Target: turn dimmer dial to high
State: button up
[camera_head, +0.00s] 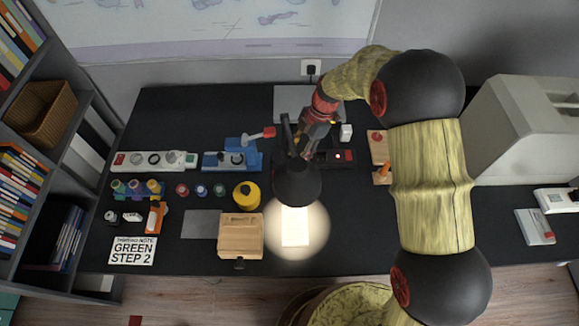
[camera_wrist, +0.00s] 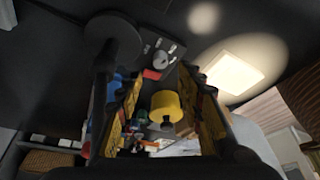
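A pale round dial (camera_wrist: 160,61) sits on a dark panel with light marks, in the wrist view. It lies just beyond the space between my gripper's fingertips (camera_wrist: 160,76), and I cannot tell whether they touch it. My gripper is open, its yellow-padded fingers apart. In the head view my gripper (camera_head: 307,150) points down beside a low black box (camera_head: 339,157) with a small red light. My gripper and the desk lamp hide the dial there. The lamp (camera_head: 297,183) lights a patch of desk.
The lamp head and stem stand close to my gripper. A blue device (camera_head: 233,157) with a red-ended lever, a yellow cylinder (camera_head: 246,195) and a wooden box (camera_head: 240,235) lie left. A power strip (camera_head: 154,160) is farther left. A large grey machine (camera_head: 525,125) stands right.

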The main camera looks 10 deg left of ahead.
jog(key=b+x, duration=0.1)
jog(key=x, duration=0.6)
jog(key=shift+f, duration=0.3)
jog(key=shift+c, duration=0.3)
grip_shut()
